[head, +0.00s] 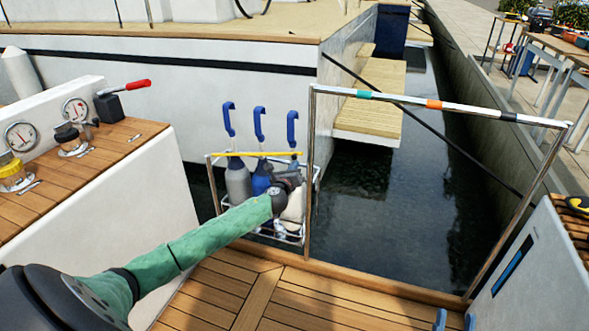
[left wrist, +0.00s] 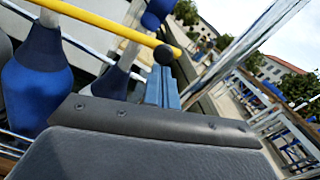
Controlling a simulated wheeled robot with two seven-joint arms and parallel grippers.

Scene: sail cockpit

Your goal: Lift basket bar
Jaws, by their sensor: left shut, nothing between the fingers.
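The yellow basket bar (head: 255,153) lies across the top of a white wire basket (head: 283,238), which hangs at the deck edge over the water. In the left wrist view the bar (left wrist: 112,26) ends in a black knob, close to my fingers. My left gripper (head: 294,168) is just below the bar's right end, in front of the basket's contents. Its blue-grey fingers (left wrist: 163,88) are together and empty; whether they touch the bar cannot be told. My right gripper (head: 454,321) shows only as two blue fingertips, apart, at the bottom edge.
Grey, blue and white bottle-like items with blue hooks (head: 259,124) stand in the basket. A metal rail frame (head: 309,170) with a striped top bar stands to the right. A console with gauges (head: 75,110) is at left. Wooden deck (head: 290,300) lies in front.

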